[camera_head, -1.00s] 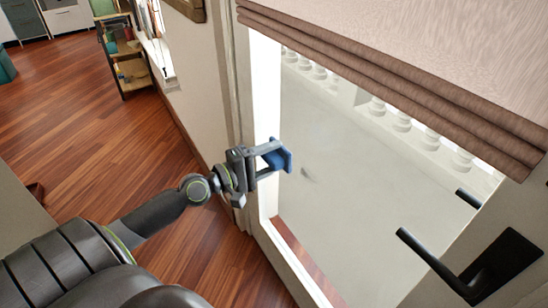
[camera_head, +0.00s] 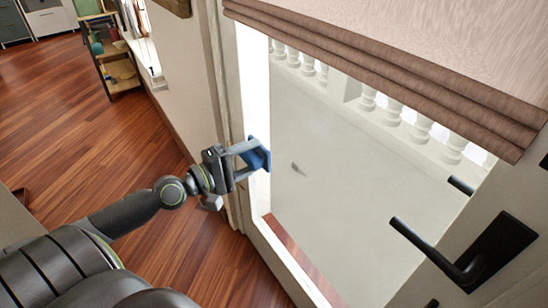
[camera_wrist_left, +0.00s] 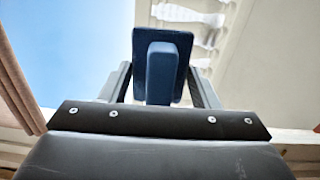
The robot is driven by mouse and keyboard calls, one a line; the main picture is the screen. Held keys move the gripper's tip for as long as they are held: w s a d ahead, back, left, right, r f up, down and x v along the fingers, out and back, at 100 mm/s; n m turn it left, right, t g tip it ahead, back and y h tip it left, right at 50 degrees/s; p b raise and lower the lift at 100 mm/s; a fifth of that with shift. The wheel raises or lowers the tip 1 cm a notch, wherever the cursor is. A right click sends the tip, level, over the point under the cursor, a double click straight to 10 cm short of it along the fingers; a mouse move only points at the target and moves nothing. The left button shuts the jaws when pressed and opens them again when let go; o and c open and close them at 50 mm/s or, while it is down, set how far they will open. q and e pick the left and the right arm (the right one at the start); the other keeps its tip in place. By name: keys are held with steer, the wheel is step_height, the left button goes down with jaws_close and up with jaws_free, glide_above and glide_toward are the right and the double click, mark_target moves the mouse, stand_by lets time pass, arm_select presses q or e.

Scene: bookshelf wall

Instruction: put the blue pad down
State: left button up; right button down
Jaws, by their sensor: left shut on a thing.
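The blue pad (camera_head: 258,156) is a dark blue flat block with a raised grip on its back. My left gripper (camera_head: 246,154) is shut on it and holds it in the air, in front of the glazed door. In the left wrist view the pad (camera_wrist_left: 162,66) stands between the two fingers, its grip facing the camera. Part of the pad is hidden by the fingers in the head view. My right gripper is in neither view.
The glass door (camera_head: 345,160) with a black handle (camera_head: 445,255) is close on the right, under a brown blind (camera_head: 400,75). A wooden shelf (camera_head: 113,60) stands at the far left by the wall. The wooden floor (camera_head: 95,130) is clear between.

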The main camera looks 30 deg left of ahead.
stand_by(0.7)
